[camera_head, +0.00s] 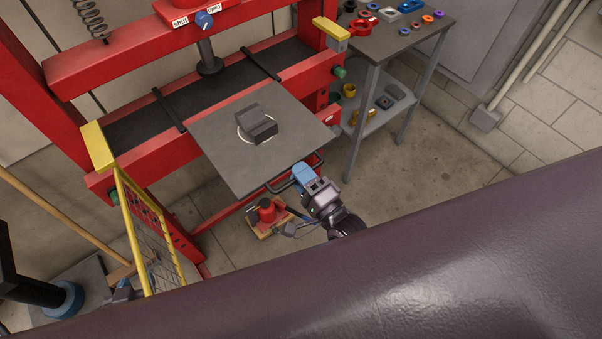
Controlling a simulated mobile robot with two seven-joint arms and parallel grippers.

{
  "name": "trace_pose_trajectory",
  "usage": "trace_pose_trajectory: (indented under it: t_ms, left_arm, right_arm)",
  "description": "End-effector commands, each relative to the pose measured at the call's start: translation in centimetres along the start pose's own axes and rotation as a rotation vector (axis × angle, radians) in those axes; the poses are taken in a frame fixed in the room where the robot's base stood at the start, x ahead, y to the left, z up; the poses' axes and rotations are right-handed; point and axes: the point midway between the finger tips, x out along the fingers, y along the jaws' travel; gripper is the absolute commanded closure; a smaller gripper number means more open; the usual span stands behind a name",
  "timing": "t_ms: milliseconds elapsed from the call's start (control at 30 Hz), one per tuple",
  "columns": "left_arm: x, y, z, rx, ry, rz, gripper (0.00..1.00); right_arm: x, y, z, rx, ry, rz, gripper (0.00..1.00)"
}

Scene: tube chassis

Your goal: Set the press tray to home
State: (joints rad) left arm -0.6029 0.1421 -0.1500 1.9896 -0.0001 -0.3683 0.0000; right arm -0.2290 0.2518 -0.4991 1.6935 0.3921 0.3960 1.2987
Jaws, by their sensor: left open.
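The press tray (215,135) is a flat grey plate that sticks out from the front of the red press. A dark block (256,125) stands on it within a pale ring mark. A dark bar handle (283,186) runs along the tray's near right edge. My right gripper (304,174) has its blue fingers at this handle and appears shut on it. My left gripper (122,292) is at the lower left, apart from the tray, mostly hidden behind the yellow mesh guard; it is open.
The red press frame (180,62) carries a blue knob (204,20) between "shut" and "open" labels. The yellow mesh guard (150,235) juts out at left. A grey cart (400,45) with small parts stands right. A red jack (267,211) sits on the floor below the tray.

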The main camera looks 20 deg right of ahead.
Motion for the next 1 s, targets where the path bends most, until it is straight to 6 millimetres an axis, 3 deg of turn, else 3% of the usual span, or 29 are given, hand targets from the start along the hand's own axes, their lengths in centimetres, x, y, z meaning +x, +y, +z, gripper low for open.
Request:
trace_pose_trajectory:
  t_ms: [100,300,333,733,867,1000]
  left_arm:
    - [0.0,0.0,0.0,0.0,0.0,0.0,0.57]
    - [0.0,0.0,0.0,0.0,0.0,0.0,0.57]
    - [0.0,0.0,0.0,0.0,0.0,0.0,0.57]
    - [0.2,0.0,0.0,0.001,0.003,0.001,0.57]
    - [0.4,0.1,0.3,0.001,0.002,0.001,0.57]
    - [0.7,0.1,1.0,0.001,-0.002,0.001,0.57]
  right_arm:
    - [0.0,0.0,0.0,0.0,0.0,0.0,0.68]
    - [0.0,0.0,0.0,0.0,0.0,0.0,0.99]
    - [0.0,0.0,0.0,0.0,0.0,0.0,1.0]
    - [0.6,0.1,0.0,0.0,0.0,-0.002,1.0]
    - [2.0,0.4,0.1,0.0,-0.001,-0.003,1.0]
    - [4.7,0.9,0.1,0.001,-0.001,-0.005,1.0]
